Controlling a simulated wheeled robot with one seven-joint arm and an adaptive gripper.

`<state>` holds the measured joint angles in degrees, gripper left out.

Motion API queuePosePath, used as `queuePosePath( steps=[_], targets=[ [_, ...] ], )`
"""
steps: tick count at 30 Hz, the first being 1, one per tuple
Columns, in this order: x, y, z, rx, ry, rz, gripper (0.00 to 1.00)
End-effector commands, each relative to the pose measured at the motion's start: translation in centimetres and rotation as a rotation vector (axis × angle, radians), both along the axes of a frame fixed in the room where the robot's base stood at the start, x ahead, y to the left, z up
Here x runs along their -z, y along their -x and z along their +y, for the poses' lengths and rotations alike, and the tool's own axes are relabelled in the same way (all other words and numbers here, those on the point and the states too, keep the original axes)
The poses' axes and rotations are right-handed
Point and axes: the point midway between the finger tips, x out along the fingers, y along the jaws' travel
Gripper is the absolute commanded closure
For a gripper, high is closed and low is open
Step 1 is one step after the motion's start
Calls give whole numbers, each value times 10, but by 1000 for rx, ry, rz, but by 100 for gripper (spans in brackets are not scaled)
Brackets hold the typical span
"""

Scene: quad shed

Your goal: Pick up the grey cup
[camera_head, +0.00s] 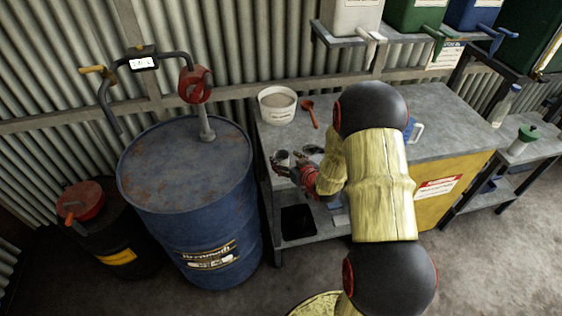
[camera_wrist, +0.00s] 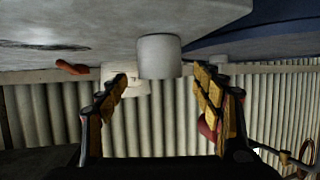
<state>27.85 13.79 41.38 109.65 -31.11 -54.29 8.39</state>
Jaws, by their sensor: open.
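The grey cup (camera_head: 282,156) stands near the front left corner of the grey workbench (camera_head: 450,125), partly hidden by my gripper (camera_head: 290,165). In the wrist view, which looks upside down, the cup (camera_wrist: 158,54) is a plain pale cylinder seen between and beyond the open fingers of my gripper (camera_wrist: 160,75). The fingers are apart, one to each side of it, with nothing held. I cannot tell whether the cup is between the fingertips or just beyond them.
A white tub (camera_head: 277,105) and an orange-red scoop (camera_head: 309,114) are behind the cup. A blue drum (camera_head: 190,185) with a hand pump stands left of the bench. A shelf with taps (camera_head: 400,40) overhangs the back. A blue-and-white jug (camera_head: 417,131) is right of my arm.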

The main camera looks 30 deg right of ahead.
Motion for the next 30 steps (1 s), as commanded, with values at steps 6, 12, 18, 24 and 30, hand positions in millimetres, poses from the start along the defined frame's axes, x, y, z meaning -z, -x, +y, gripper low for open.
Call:
queuePosePath(
  steps=[6,12,18,24,30],
  targets=[
    [12,-30,1,-1,0,1,33],
    [15,-40,0,0,-1,2,33],
    [14,-40,0,0,0,2,38],
    [14,-40,0,0,0,2,49],
    [14,-40,0,0,0,2,61]
  ],
)
